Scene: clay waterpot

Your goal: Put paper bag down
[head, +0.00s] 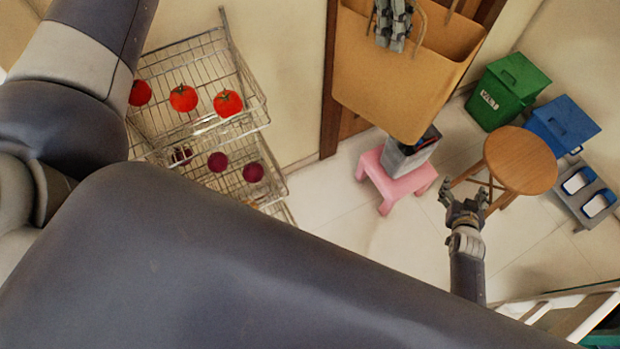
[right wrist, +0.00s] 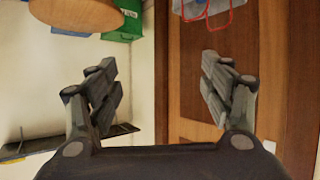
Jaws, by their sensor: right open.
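The tan paper bag (head: 395,95) is upright at the top of the head view, in front of the door. Its base overlaps the view of the pink stool; I see no floor contact. My left gripper (head: 393,25) is at the bag's mouth by the handle, its fingers close together and seemingly shut on the handle; the frame's top edge cuts it off. My right gripper (head: 466,196) is open and empty, apart from the bag, near the round wooden stool. Its spread fingers also show in the right wrist view (right wrist: 160,75).
A pink stool (head: 372,172) bears a grey box (head: 408,158). The round wooden stool (head: 522,160), green bin (head: 507,90) and blue bin (head: 562,125) stand right. A wire rack (head: 195,65) with tomatoes stands left. Floor (head: 345,235) is clear in front of the pink stool.

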